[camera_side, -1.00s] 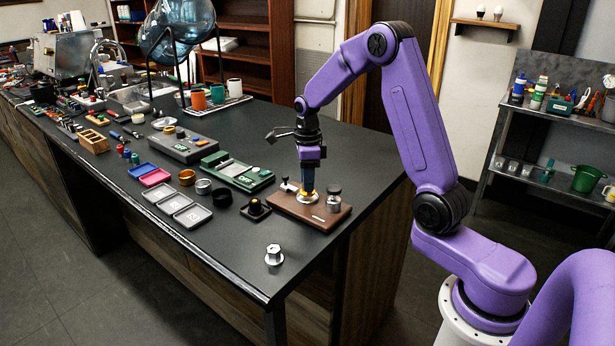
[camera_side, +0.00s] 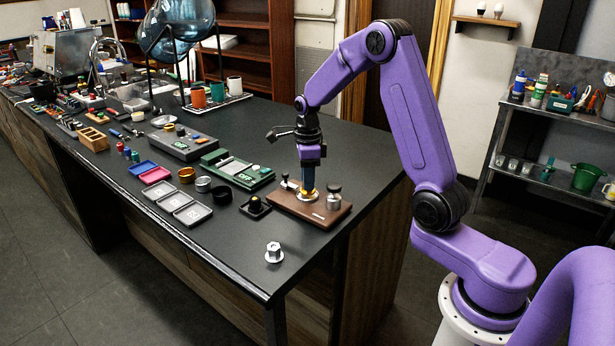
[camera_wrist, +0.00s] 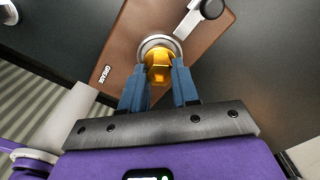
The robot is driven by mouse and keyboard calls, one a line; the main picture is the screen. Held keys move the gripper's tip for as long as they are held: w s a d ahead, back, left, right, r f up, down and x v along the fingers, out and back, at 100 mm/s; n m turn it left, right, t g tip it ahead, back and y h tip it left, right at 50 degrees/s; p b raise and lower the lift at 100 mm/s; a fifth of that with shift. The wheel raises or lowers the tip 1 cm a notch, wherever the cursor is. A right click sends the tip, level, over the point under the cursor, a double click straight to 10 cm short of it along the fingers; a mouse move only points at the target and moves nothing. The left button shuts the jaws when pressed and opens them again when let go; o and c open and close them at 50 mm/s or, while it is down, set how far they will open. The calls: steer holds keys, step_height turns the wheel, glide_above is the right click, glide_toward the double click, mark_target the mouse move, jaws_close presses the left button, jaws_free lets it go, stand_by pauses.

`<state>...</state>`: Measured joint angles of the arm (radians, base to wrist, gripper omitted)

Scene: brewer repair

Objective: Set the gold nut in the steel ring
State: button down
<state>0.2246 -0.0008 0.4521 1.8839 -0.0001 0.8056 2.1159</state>
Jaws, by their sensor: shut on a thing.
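The gold nut (camera_wrist: 158,70) is between the blue fingers of my gripper (camera_wrist: 160,88) in the wrist view. The steel ring (camera_wrist: 150,45) is on the brown board (camera_wrist: 125,45), and the nut overlaps it in that view. In the side view my gripper (camera_side: 307,190) points straight down over the steel ring (camera_side: 308,197) on the brown board (camera_side: 285,207), with a bit of gold showing at the fingertips. My gripper is shut on the nut. I cannot tell whether the nut's underside touches the ring.
The brown board also carries a silver knobbed cylinder (camera_side: 334,198) and a lever with a dark knob (camera_wrist: 211,8). A dark block (camera_side: 255,208) sits left of the board. A silver hex part (camera_side: 274,252) stands near the front edge, with bare counter around it.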

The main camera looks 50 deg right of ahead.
steer(key=shift+f, duration=0.6)
stand_by(1.6)
steer(key=shift+c, duration=1.8)
jaws_free()
steer(key=shift+r, duration=3.65)
